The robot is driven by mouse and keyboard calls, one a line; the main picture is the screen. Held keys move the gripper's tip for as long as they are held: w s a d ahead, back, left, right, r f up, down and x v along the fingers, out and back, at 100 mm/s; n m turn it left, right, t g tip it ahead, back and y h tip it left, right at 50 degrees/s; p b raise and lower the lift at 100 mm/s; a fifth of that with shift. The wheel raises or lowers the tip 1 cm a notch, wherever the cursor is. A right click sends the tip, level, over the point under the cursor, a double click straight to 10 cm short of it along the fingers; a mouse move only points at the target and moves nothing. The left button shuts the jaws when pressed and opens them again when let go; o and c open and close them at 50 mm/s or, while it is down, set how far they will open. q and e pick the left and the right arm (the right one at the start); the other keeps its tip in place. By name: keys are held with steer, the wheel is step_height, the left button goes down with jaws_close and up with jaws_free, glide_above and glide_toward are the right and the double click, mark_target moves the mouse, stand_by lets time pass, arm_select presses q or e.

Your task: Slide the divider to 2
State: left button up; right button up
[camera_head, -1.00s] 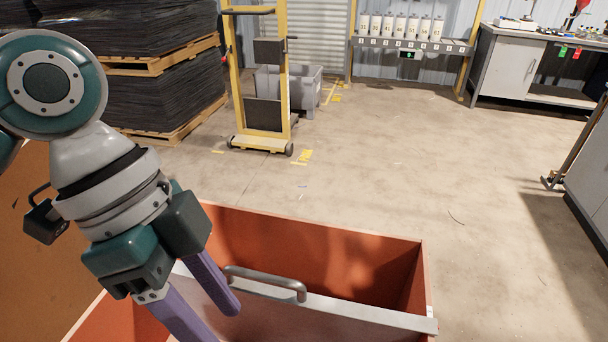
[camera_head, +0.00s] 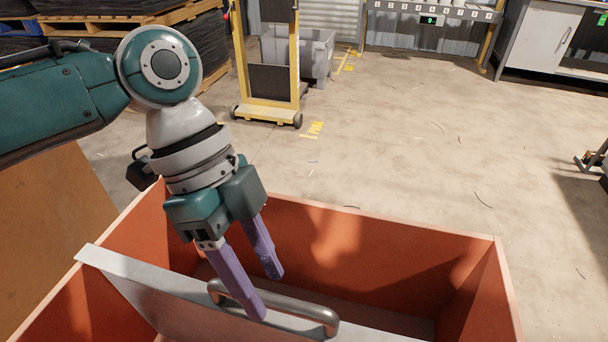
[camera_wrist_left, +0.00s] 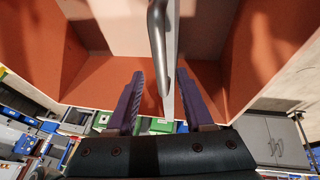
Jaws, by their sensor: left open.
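The divider (camera_head: 140,272) is a grey panel standing upright across an orange bin (camera_head: 370,245). A curved metal handle (camera_head: 318,312) rises from its top edge. My left gripper (camera_head: 265,297) points down at the handle, with one finger on the near side and one on the far side. It is open. In the left wrist view the divider (camera_wrist_left: 169,85) and its handle (camera_wrist_left: 157,30) lie between the two purple fingers, with gaps showing on both sides. No position numbers show on the bin. My right gripper is out of view.
A yellow cart (camera_head: 268,112) and a grey tub (camera_head: 318,55) stand beyond the bin. A rack with numbered labels (camera_head: 430,12) is at the back, a grey cabinet (camera_head: 540,45) at the back right. Floor right of the bin is mostly clear.

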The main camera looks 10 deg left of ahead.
arm_select(q)
steer(key=shift+s+d+f, duration=0.1)
steer(key=shift+d+f, duration=0.15)
steer(key=shift+f, duration=0.4)
jaws_close()
steer(key=shift+r, duration=0.1)
stand_by(0.9)
